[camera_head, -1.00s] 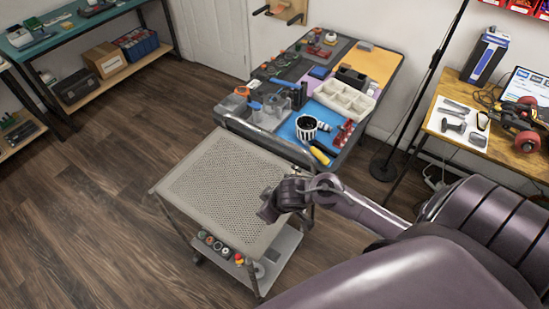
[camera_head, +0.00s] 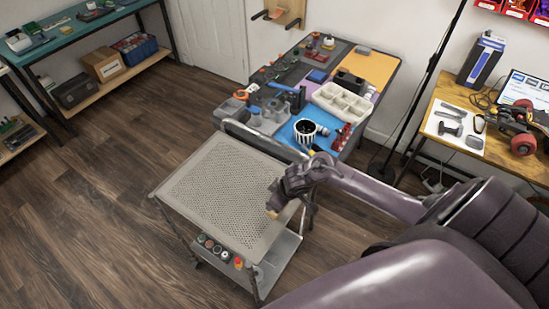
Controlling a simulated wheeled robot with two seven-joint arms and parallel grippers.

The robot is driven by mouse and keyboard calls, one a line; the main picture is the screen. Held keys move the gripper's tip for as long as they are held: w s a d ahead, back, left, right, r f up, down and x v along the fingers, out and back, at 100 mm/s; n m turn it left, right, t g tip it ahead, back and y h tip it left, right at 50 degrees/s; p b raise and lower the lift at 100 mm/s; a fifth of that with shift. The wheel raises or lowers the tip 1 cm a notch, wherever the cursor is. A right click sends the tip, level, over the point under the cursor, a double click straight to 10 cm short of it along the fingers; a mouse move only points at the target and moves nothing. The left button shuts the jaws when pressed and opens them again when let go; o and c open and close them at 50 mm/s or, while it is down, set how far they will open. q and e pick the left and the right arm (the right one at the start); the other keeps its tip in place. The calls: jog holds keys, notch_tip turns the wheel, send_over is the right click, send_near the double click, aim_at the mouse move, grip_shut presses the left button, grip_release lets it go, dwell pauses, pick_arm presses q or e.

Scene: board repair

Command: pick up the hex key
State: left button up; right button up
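I cannot make out a hex key in the head view; it is either too small or hidden. My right gripper (camera_head: 274,210) hangs over the right edge of the perforated top of a small cart (camera_head: 215,190). Its fingers point down and are too small and dark to show whether they are open or hold something. A small yellowish spot shows at the fingertips, and I cannot tell what it is. My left gripper is not in view.
A workbench (camera_head: 374,118) behind the cart holds a white compartment tray (camera_head: 343,101), a black-and-white striped cup (camera_head: 305,130) and several tools. A wooden table (camera_head: 501,150) at right carries tools on a white sheet (camera_head: 455,126). The cart top looks bare; floor is clear at left.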

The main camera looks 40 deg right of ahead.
jog(key=shift+w+f, duration=0.1)
jog(key=shift+f, duration=0.1)
grip_shut()
jog(key=shift+r, duration=0.1)
